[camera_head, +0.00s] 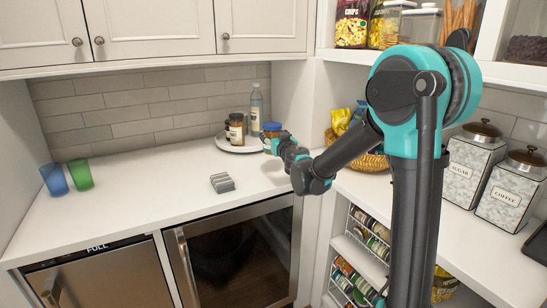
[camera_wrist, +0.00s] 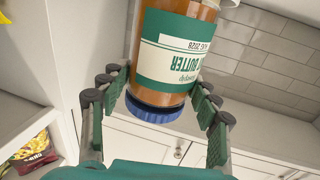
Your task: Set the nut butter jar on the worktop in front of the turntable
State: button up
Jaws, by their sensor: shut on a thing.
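The nut butter jar (camera_head: 270,139) has a blue lid, brown contents and a green and cream label. In the head view it is at the right edge of the white turntable (camera_head: 236,149); I cannot tell whether it touches it or is lifted. My gripper (camera_head: 278,143) is at the jar's right side, shut on it. In the wrist view the jar (camera_wrist: 172,62) is between the fingers (camera_wrist: 160,95), its label and lid showing upside down.
Another dark-lidded jar (camera_head: 236,130) and a clear bottle (camera_head: 256,108) stand on or by the turntable. Blue and green cups (camera_head: 80,175) stand far left. A wicker basket (camera_head: 365,158) is right of my gripper.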

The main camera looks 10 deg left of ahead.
jog(key=shift+f, duration=4.4)
jog(key=o, duration=1.7)
jog(key=shift+f, duration=0.15)
jog(key=shift+s, duration=0.2)
jog(key=v, duration=1.1)
jog(key=shift+s+d, duration=0.15)
jog(key=shift+s, duration=0.15)
